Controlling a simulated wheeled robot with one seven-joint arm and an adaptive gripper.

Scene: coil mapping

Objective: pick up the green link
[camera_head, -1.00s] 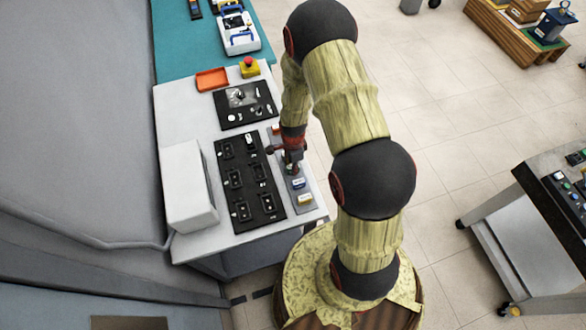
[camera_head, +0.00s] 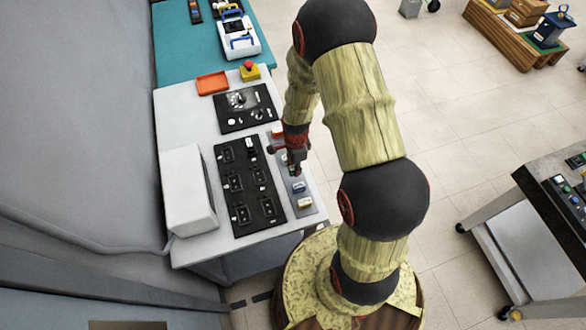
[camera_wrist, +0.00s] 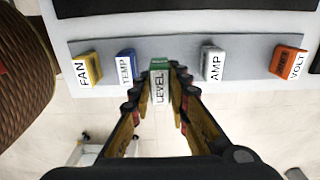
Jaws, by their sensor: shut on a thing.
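The green link (camera_wrist: 160,64), with a white label reading LEVEL, is between my fingertips in the wrist view. My gripper (camera_wrist: 159,88) is shut on it, one finger on each side. In the head view my gripper (camera_head: 295,168) points down over the grey strip (camera_head: 311,209) at the right edge of the white bench. The green link is not clear there, largely hidden by the gripper. I cannot tell whether the link touches the strip or hangs just above it.
Beside it on the strip are a yellow FAN link (camera_wrist: 89,67), blue TEMP link (camera_wrist: 125,66), grey AMP link (camera_wrist: 213,64) and orange VOLT link (camera_wrist: 288,62). A black socket panel (camera_head: 245,190) lies to the left. An orange tray (camera_head: 212,83) is farther back.

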